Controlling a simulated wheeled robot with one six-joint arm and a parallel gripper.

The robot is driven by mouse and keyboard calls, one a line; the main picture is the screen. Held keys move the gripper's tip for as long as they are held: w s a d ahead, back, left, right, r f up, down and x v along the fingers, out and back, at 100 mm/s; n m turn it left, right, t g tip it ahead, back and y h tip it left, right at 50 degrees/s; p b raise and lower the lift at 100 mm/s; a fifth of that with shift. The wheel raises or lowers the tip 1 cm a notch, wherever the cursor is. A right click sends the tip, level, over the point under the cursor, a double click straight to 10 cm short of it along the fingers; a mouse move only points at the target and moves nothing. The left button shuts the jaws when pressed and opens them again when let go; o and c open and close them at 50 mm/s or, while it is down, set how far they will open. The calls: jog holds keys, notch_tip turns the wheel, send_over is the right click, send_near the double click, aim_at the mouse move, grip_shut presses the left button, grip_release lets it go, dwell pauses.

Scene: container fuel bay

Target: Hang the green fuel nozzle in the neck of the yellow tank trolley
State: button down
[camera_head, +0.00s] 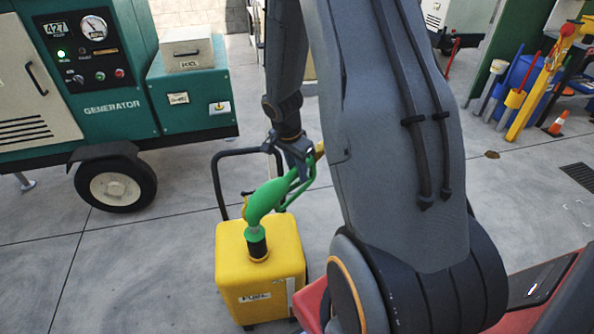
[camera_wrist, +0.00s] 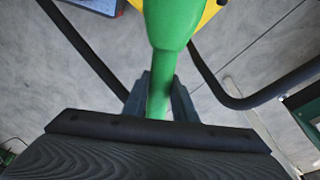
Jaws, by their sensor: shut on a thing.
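The green fuel nozzle (camera_head: 266,200) is above the yellow tank trolley (camera_head: 230,270), with its lower end at the dark neck (camera_head: 258,250) on the tank's top. From this view the lower end looks to be in or right over the neck; I cannot tell how deep. My gripper (camera_head: 304,158) is shut on the nozzle's handle, up and right of the tank. In the wrist view the gripper (camera_wrist: 160,100) grips the green nozzle (camera_wrist: 170,25) between its two fingers, and the nozzle hides most of the yellow tank (camera_wrist: 209,12).
A green generator (camera_head: 110,125) on a wheel stands at the left. The trolley's black handle (camera_head: 216,180) rises behind the tank. Yellow and blue equipment (camera_head: 530,90) and an orange cone (camera_head: 557,123) stand at the far right. Grey floor (camera_head: 150,250) left of the trolley is clear.

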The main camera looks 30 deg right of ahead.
jog(key=shift+f, duration=0.25)
jog(key=c, duration=1.4)
grip_release()
jog(key=shift+s+a+r+b, duration=0.1)
jog(key=shift+a+r, duration=0.15)
jog(key=shift+r, duration=1.05)
jog(key=shift+a+r+b, duration=0.15)
jog(key=shift+a+r, duration=0.15)
jog(key=shift+r, duration=0.95)
jog(key=shift+s+a+r+b, duration=0.1)
jog(key=shift+a+r, duration=0.15)
jog(key=shift+r, duration=1.05)
